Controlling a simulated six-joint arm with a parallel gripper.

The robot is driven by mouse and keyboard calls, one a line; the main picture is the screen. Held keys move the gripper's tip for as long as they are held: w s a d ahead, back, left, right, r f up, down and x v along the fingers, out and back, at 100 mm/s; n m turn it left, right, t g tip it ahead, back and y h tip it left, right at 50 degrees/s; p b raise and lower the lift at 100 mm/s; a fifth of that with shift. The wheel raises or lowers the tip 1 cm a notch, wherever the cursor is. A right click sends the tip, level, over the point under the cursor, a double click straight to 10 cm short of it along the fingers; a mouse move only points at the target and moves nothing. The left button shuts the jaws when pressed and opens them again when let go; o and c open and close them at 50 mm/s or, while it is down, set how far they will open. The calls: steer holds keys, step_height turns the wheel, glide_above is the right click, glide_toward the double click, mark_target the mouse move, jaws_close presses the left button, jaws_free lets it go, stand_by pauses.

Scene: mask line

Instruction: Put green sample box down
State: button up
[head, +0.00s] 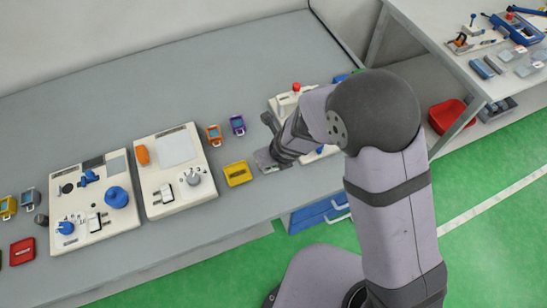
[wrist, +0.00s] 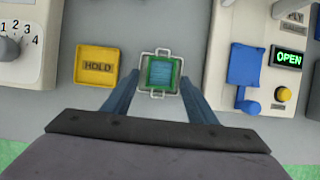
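The green sample box (wrist: 161,74) has a pale rim, wire loops at its top and bottom ends and a bluish window. In the wrist view it sits between the two blue fingers of my gripper (wrist: 160,76), whose tips meet its left and right sides. I cannot tell whether its underside touches the bench. In the head view my gripper (head: 269,142) is low over the bench, right of the yellow tray, and its wrist hides the box. The yellow tray marked HOLD (wrist: 97,66) is just left of the box and looks empty; it also shows in the head view (head: 238,173).
Right of the box stands a pale machine with a blue part (wrist: 245,66) and a lit OPEN display (wrist: 289,57). A pale panel with a knob (head: 193,178) stands left of the tray. Orange (head: 213,133) and purple (head: 238,124) boxes lie behind it.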

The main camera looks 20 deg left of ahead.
steer(key=shift+r, duration=0.25)
steer(key=p+v, duration=0.8)
steer(key=v, duration=0.3)
steer(key=shift+r, duration=0.4)
steer(key=shift+d, duration=0.15)
